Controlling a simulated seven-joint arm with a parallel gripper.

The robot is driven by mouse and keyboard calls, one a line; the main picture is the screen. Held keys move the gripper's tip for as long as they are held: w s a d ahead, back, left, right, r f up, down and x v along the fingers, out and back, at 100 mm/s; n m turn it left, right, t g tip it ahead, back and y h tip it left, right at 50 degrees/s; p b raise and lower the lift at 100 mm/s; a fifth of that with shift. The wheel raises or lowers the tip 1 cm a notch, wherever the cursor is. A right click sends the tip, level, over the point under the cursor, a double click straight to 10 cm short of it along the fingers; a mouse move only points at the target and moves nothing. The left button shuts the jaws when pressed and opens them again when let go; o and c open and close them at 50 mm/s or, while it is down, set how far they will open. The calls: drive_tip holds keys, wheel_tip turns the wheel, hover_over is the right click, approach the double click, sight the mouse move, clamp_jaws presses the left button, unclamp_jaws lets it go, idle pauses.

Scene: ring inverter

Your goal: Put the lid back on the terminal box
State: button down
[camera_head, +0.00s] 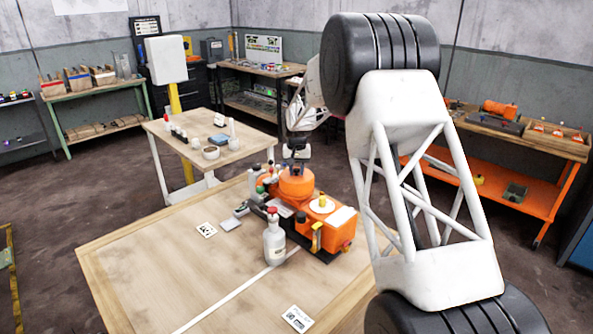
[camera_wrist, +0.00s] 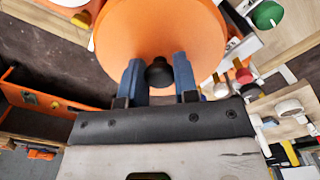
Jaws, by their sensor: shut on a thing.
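The orange round lid (camera_head: 297,184) is at the left end of the orange machine (camera_head: 336,238), at the height of its top in the head view. In the wrist view the lid (camera_wrist: 160,30) fills the top middle, with a black knob (camera_wrist: 160,73) on it. My gripper (camera_wrist: 159,75) has its two blue fingers on either side of this knob and is shut on it. In the head view my gripper (camera_head: 297,165) is right above the lid. The terminal box opening is hidden, and I cannot tell whether the lid touches the box.
A white bottle with a red cap (camera_head: 274,241) stands in front of the machine. Small bottles and parts crowd its left side. Printed cards (camera_head: 297,318) lie on the wooden table (camera_head: 150,265), whose front left is mostly clear. My arm hides the right side.

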drive_tip(key=shift+c, duration=1.5)
unclamp_jaws()
drive_tip(key=shift+r, duration=0.2)
drive_tip(key=shift+r, duration=3.3)
clamp_jaws()
